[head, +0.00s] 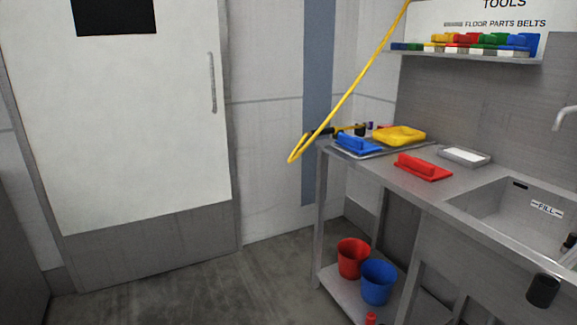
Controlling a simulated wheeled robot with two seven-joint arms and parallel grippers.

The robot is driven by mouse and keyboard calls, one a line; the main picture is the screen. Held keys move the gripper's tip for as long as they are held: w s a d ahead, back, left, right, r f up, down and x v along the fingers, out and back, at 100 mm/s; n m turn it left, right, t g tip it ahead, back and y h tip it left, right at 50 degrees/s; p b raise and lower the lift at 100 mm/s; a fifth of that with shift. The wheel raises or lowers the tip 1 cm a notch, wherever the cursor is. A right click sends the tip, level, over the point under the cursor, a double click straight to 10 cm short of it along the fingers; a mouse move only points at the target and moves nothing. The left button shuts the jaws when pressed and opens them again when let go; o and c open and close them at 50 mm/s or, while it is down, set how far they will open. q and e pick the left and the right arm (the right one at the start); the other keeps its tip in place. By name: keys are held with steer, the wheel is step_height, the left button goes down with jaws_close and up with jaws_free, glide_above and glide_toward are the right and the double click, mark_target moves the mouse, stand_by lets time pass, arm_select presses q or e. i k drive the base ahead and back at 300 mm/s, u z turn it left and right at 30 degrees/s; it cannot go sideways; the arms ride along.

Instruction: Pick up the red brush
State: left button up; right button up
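A red brush (423,167), a flat red block with a raised grip along its top, lies on the steel counter (385,170) left of the sink. It is apart from the things around it. A small bit of red also shows at the back of the counter, mostly hidden. More red pieces (465,40) sit among coloured brushes on the wall shelf. Neither of my grippers is in view.
A blue brush (358,145) and a yellow piece (399,136) lie behind, with a white tray (464,156) to the right. The sink (510,205) is at right. A yellow hose (345,95) hangs at left. Red (353,258) and blue (378,282) buckets stand below.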

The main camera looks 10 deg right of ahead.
mark_target(460, 41)
steer(key=i, duration=3.35)
steer(key=z, duration=3.65)
